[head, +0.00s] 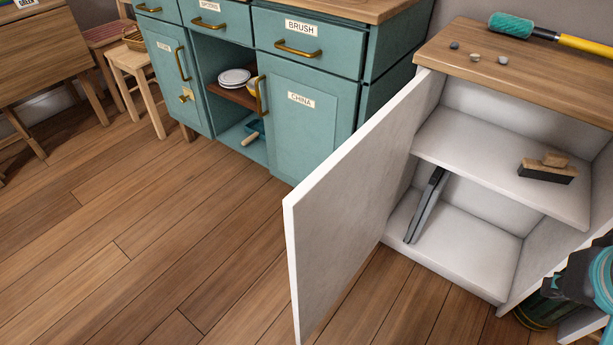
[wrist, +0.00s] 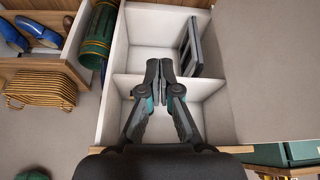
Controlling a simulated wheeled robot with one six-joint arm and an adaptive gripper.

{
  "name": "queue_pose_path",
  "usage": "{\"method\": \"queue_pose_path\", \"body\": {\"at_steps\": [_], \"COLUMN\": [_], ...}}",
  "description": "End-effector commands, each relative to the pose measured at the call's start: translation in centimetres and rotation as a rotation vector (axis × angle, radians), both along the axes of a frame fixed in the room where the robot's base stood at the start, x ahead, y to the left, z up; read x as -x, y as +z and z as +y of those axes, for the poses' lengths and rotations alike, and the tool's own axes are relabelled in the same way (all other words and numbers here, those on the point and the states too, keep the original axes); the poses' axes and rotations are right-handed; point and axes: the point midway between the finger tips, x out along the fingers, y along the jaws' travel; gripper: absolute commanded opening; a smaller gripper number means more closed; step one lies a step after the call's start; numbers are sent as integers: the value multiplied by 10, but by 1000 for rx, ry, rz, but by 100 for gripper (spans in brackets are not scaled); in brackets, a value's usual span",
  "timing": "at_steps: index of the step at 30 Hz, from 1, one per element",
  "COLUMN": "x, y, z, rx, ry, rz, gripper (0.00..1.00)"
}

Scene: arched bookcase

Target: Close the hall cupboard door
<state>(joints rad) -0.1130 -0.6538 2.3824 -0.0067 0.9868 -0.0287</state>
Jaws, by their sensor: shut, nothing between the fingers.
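The white hall cupboard (head: 470,222) stands at the right of the head view under a wooden top. Its door (head: 355,190) is open, swung well out from the left side toward the viewer. In the wrist view the door (wrist: 270,70) is the broad pale panel at the right, beside the open cupboard (wrist: 150,28). My gripper (wrist: 160,68) is shut and empty, pictured in front of the cupboard's opening and left of the door. It appears apart from the door. I cannot tell how deep its tips reach. The gripper's fingers are not clear in the head view.
A dark flat object (head: 427,205) leans inside the lower compartment. A brush (head: 547,170) lies on the shelf. A roller (head: 510,24) and small stones (head: 475,57) lie on top. A teal cabinet (head: 305,115) stands behind the door. Open floor (head: 150,235) lies left.

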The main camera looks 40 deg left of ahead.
Motion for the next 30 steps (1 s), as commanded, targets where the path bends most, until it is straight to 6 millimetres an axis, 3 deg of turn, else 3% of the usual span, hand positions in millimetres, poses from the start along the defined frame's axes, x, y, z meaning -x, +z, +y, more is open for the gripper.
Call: {"method": "queue_pose_path", "body": {"at_steps": [3,9,16,23,27,30], "x": [-21,-42,-44,-16,17,42], "y": [29,67,98,118,123,125], "z": [38,109,206,309,367,400], "rx": [31,101,201,325,408,460], "ry": [158,415,702,983,1141,1233], "rz": [68,174,286,384,434,463], "gripper": [0,0,0,0,0,0]}}
